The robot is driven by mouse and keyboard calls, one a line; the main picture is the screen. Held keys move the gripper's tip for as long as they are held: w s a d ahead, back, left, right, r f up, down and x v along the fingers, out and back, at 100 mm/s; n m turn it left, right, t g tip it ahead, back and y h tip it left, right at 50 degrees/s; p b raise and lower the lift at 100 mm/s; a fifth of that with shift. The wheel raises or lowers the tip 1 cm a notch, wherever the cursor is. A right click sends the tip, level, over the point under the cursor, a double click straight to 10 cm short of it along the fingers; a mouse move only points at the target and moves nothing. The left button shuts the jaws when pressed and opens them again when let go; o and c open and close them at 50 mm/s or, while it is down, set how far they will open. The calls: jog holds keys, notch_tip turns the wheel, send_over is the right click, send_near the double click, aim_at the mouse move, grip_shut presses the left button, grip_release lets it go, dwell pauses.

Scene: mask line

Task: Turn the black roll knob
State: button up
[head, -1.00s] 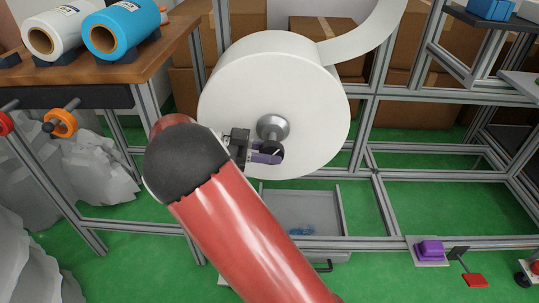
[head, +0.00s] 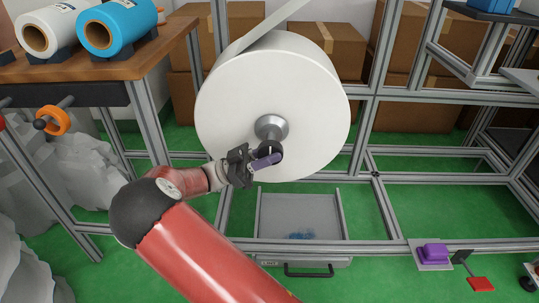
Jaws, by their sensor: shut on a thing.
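The black roll knob (head: 274,149) sits just below the grey metal hub (head: 271,127) at the middle of a big white roll (head: 312,90). My gripper (head: 268,159) reaches it from the lower left, its purple fingers shut on the knob. The fingers and the knob overlap, so part of the knob is hidden. A white strip (head: 270,22) runs up from the top of the roll.
A metal frame (head: 455,97) surrounds the roll. A grey tray (head: 300,215) lies below it. A wooden table (head: 150,62) with white and blue (head: 122,25) rolls stands at left. A purple block (head: 434,251) and red pedal (head: 481,284) are at lower right.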

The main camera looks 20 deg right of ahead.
aim_at(269, 143)
jog(key=shift+s+a+f, duration=0.1)
jog(key=shift+s+f, duration=0.05)
jog(key=shift+s, duration=0.05)
jog(key=o, duration=0.9)
jog(key=shift+r, duration=0.2)
jog(key=shift+r, duration=0.35)
notch_tip(269, 143, up, 19)
jog(key=p, duration=0.3)
